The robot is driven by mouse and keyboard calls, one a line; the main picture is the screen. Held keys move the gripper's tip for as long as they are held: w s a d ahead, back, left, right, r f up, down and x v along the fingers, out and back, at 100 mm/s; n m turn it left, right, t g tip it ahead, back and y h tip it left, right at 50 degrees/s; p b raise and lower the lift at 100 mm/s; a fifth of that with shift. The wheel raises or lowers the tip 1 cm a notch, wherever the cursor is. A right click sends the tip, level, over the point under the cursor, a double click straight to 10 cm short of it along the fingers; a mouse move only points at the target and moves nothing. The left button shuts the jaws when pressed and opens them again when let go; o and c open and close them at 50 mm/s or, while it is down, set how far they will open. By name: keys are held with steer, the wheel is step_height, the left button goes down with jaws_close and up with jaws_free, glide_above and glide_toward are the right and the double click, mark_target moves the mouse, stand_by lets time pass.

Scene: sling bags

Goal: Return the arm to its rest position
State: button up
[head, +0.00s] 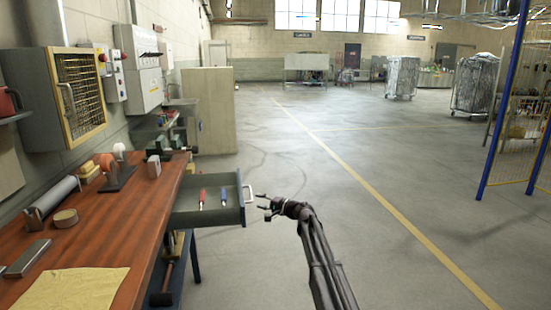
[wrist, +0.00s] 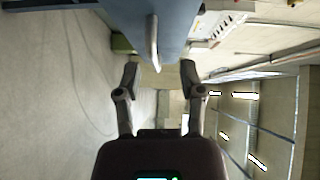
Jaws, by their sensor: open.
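My gripper (head: 265,207) is open and empty in the head view, just right of the pulled-out drawer (head: 208,211). Its fingers are close to the drawer's pale handle (head: 249,194), and I see a small gap between them. In the wrist view my gripper (wrist: 160,72) shows both fingers spread apart with nothing between them. The blue-grey drawer front (wrist: 183,25) and its handle (wrist: 152,42) are above the fingers in that picture.
A red screwdriver (head: 202,198) and a blue one (head: 224,196) lie in the drawer. The wooden workbench (head: 110,215) holds tape, a roll and a yellow cloth (head: 70,288). A blue post (head: 503,100) stands at right. The floor (head: 400,200) between is clear.

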steer(key=s+d+r+n+g+h+p, duration=0.2)
steer(key=s+d+h+p, duration=0.3)
steer(key=s, duration=0.9)
steer(key=s+d+r+n+g+h+p, duration=0.2)
steer(key=s+d+r+g+h+p, duration=0.2)
steer(key=s+d+p, duration=0.5)
steer(key=s+d+r+n+g+h+p, duration=0.1)
steer(key=s+d+r+g+h+p, duration=0.2)
steer(key=s+p, duration=1)
steer(key=s+d+r+h, duration=0.2)
steer(key=s+d, duration=0.3)
steer(key=s, duration=0.3)
steer(key=shift+n+h+p, duration=0.4)
steer(key=shift+r, duration=0.1)
